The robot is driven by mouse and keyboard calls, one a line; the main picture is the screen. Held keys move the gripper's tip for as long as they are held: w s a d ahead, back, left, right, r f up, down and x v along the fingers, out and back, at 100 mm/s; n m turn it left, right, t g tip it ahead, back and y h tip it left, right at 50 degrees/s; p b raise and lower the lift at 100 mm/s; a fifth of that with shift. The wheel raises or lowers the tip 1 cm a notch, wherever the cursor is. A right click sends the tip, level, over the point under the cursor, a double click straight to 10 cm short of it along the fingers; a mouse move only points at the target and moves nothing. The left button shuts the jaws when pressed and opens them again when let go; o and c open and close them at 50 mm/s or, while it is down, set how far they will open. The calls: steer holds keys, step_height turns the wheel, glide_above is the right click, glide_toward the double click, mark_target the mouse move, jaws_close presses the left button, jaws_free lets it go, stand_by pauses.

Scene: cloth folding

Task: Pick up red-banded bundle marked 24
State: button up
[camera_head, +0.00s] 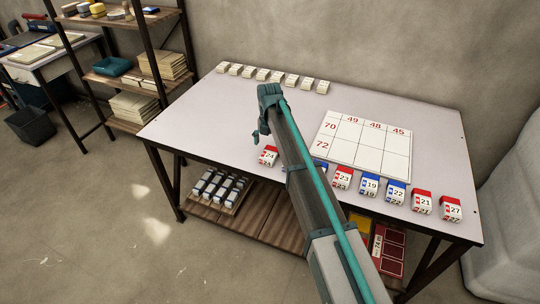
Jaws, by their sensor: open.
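The red-banded bundle marked 24 (268,156) stands on the pale table (190,122) near its front edge, left of my arm. It is a small white block with a red band on top. My gripper (258,137) is just above and slightly left of that bundle, with its fingers pointing down toward the table. It is open, and I see nothing in it. I cannot tell the exact gap between the fingers and the bundle. My arm crosses the front row and partly hides a blue-banded bundle (319,165).
Several red- and blue-banded bundles, such as the one marked 23 (342,178), line the front edge to the right. A white grid board (334,118) with red numbers lies behind them. Several plain bundles (262,74) line the back edge. The table's left part is clear.

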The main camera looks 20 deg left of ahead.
mark_target(270, 152)
steer(key=f, duration=0.4)
steer(key=shift+w+f+p, duration=0.25)
steer(key=shift+f+p, duration=0.15)
steer(key=c, duration=1.3)
